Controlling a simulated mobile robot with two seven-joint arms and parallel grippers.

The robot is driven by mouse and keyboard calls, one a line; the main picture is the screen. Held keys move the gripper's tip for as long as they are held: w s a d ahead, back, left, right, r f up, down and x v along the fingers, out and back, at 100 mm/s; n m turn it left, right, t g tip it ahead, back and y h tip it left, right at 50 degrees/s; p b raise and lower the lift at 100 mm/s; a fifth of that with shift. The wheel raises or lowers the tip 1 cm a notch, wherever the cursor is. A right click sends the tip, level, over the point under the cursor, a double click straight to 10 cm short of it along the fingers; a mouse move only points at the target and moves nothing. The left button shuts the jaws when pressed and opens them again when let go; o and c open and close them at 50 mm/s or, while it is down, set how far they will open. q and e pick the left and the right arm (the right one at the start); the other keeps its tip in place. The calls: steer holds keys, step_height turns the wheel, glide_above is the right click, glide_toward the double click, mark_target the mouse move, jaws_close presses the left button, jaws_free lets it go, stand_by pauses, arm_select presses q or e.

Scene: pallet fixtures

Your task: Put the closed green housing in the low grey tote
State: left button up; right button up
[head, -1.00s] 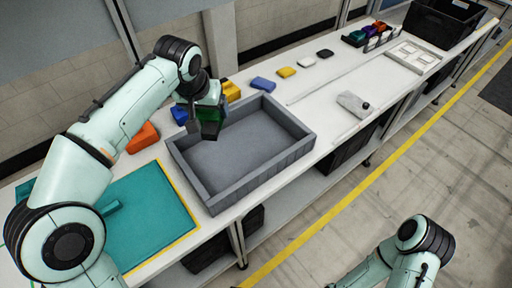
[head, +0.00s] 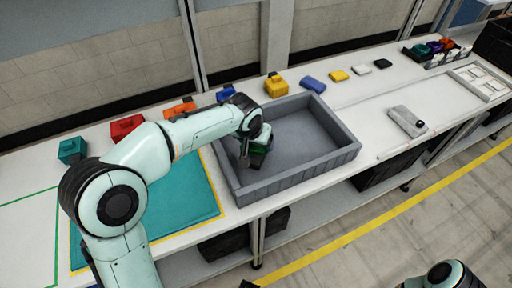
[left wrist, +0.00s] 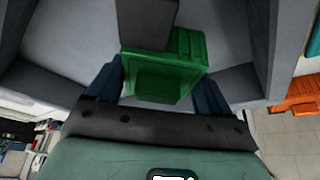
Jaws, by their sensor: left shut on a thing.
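The green housing (head: 257,160) is small and dark in the head view, held in my left gripper (head: 256,153). It is clearer in the left wrist view (left wrist: 165,78), where its ribbed green body shows against dark gripper parts that hide some of it. My left gripper is shut on it. The low grey tote (head: 262,188) is an open shallow tray on the bench. The gripper and housing are over the left part of its opening. I cannot tell whether the housing touches the tote floor. My right gripper is outside the picture.
A teal mat (head: 175,210) lies left of the tote. Teal (head: 72,150), red (head: 127,126), orange (head: 180,108), blue (head: 225,92) and yellow (head: 276,86) housings line the bench's back. Several flat pieces lie further right. The tote's right part is empty.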

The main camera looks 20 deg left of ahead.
mark_target(256, 148)
arm_select(q)
steer(key=shift+f, duration=1.45)
steer(key=shift+f+b, duration=0.2)
steer(key=shift+b, duration=0.1)
steer(key=o, duration=1.1)
steer(key=shift+c, duration=0.2)
steer(key=shift+r, duration=0.25)
steer(key=p+v, duration=0.1)
steer(key=v, duration=1.1)
